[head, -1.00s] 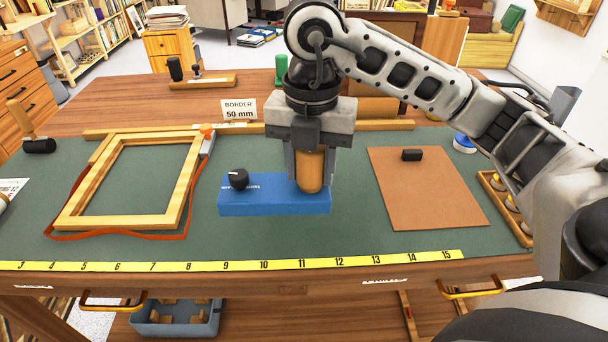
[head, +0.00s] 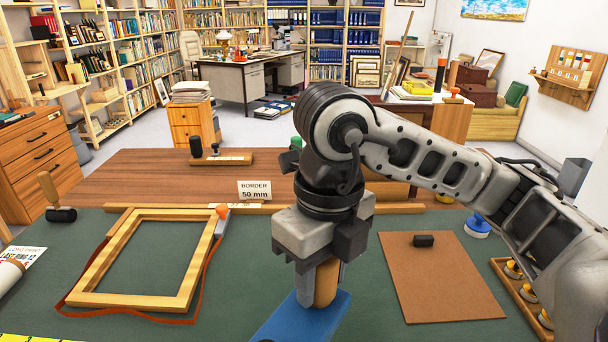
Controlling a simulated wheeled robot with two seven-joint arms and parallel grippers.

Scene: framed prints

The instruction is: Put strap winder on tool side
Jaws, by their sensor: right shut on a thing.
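My right gripper (head: 318,272) is shut on an upright brown wooden handle (head: 326,284). The handle stands at a blue block (head: 304,318), which seems to be the strap winder, though I read no clear label on it. The block is cut off at the bottom edge, its black knob is out of sight, and I cannot tell whether it touches the mat. A wooden frame (head: 98,262) lies to the left with a red strap (head: 203,285) around it. A grey and orange piece (head: 222,217) sits at the frame's far right corner. My left gripper is not in view.
A brown board (head: 441,280) with a small black block (head: 424,240) lies right of the gripper. A tray of knobbed pieces (head: 520,283) is at the far right. A wooden strip (head: 290,208) and a border sign (head: 255,190) stand behind.

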